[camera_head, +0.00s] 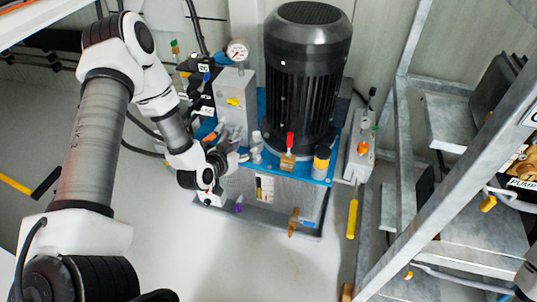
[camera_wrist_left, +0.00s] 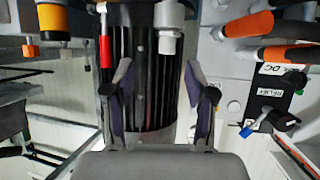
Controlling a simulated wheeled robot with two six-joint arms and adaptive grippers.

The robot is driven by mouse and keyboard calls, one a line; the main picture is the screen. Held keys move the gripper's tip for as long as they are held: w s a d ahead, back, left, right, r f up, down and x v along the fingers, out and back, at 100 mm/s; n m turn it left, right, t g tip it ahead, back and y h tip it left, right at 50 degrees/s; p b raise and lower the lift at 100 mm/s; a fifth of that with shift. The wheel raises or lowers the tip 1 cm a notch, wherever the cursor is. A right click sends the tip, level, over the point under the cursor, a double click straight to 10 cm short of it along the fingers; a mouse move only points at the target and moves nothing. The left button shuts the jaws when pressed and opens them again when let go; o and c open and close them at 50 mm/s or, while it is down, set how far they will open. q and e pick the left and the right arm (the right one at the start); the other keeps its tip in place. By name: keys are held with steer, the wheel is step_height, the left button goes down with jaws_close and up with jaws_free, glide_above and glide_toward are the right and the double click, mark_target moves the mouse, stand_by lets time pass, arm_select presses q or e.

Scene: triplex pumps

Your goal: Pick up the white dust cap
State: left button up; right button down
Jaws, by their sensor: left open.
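The white dust cap (camera_wrist_left: 169,32) shows in the left wrist view as a small white cylinder near the top, in front of the black ribbed motor. In the head view a small pale piece (camera_head: 257,154) beside my left gripper looks like the same cap. My left gripper (camera_head: 238,160) is at the front of the pump unit, just left of that piece. In the left wrist view its two fingers (camera_wrist_left: 160,78) are spread apart with nothing between them, and the cap lies beyond their tips. My right gripper is not in view.
The black motor (camera_head: 305,85) stands on a blue base. A red-handled valve (camera_head: 290,143) and a yellow-and-black fitting (camera_head: 321,163) are to the right. Orange handles (camera_wrist_left: 250,24) and a labelled black panel (camera_wrist_left: 272,95) are close by. Grey metal framing (camera_head: 400,150) stands at right.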

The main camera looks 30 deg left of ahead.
mark_target(254, 138)
arm_select(q)
steer(key=shift+t, duration=0.4)
steer(key=b+x, duration=0.1)
steer(key=x, duration=0.2)
steer(key=a+b+x, duration=0.1)
steer(key=x, duration=0.1)
steer(key=b+x, duration=0.1)
steer(key=x, duration=0.2)
steer(key=shift+w+a+f, duration=0.15)
steer(key=shift+w, duration=0.1)
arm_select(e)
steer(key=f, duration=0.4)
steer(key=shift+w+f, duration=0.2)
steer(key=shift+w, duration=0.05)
arm_select(q)
jaws_close()
